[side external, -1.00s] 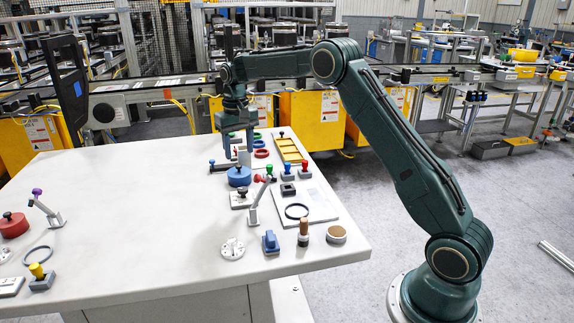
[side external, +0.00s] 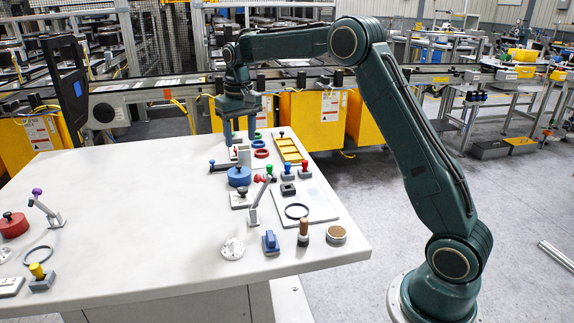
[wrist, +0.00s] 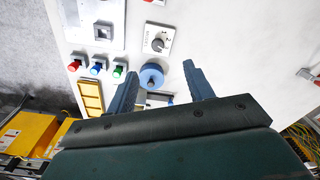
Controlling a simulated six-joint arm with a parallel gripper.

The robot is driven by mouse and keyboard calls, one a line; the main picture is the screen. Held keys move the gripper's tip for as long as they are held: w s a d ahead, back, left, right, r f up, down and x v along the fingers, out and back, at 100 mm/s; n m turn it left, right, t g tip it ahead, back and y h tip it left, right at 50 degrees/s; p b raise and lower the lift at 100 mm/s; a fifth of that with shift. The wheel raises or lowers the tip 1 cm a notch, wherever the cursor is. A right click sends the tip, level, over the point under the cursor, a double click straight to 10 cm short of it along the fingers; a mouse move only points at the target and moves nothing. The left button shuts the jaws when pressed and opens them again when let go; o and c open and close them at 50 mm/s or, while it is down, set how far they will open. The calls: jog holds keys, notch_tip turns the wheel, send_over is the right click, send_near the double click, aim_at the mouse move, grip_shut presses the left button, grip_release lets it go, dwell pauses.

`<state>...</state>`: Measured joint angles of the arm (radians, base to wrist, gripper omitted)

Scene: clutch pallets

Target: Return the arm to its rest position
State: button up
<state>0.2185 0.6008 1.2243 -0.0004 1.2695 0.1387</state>
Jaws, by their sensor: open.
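My gripper (side external: 238,130) is above the far part of the white table in the side view, over the area near the blue round part and the colored rings. In the wrist view my gripper (wrist: 158,82) shows two blue-grey fingers spread apart with nothing held between them. The blue round part (wrist: 152,76) with a dark knob lies on the table below, seen between the fingertips. It also shows in the side view (side external: 239,177). My arm is raised and bent at the elbow.
Yellow bins (side external: 312,117) and a conveyor stand behind. The table's middle is clear.

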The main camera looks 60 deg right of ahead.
jog(key=s+a+r+n+t, duration=0.1)
jog(key=s+a+r, duration=0.35)
jog(key=s, duration=0.45)
jog(key=s+a+r+n+t, duration=0.1)
jog(key=s+a+r+t, duration=0.1)
jog(key=s+a+r, duration=0.5)
jog(key=s+f+n+t, duration=0.1)
jog(key=s+f, duration=0.2)
jog(key=s, duration=0.7)
jog(key=s+f+n+t, duration=0.1)
jog(key=s+f, duration=0.2)
jog(key=s, duration=0.7)
jog(key=shift+a+f, duration=0.2)
jog(key=shift+f, duration=0.1)
